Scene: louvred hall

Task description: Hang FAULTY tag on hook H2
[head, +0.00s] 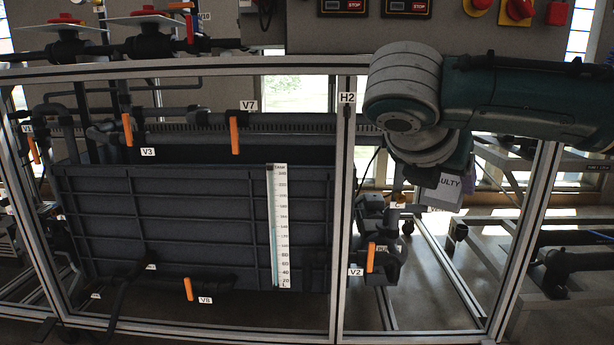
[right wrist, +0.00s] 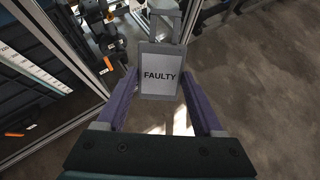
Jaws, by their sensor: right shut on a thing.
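The FAULTY tag (head: 447,184) is a pale card with dark lettering, below my right arm's wrist in the head view. In the right wrist view the tag (right wrist: 160,86) sits upright between the two purple fingers of my right gripper (right wrist: 159,78), which is shut on it. A grey hanger part shows above the card. The H2 label (head: 347,98) is on the upright frame post, left of my gripper and higher than the tag. The hook itself cannot be made out. The tag is held in the air, apart from the post. My left gripper is not in view.
A metal frame (head: 200,66) surrounds a dark ribbed tank (head: 160,225) with orange-handled valves such as V7 (head: 234,135) and V2 (head: 370,257). A control panel with red buttons (head: 519,9) is above. Pipework stands behind the tag; open floor (right wrist: 265,90) lies to the right.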

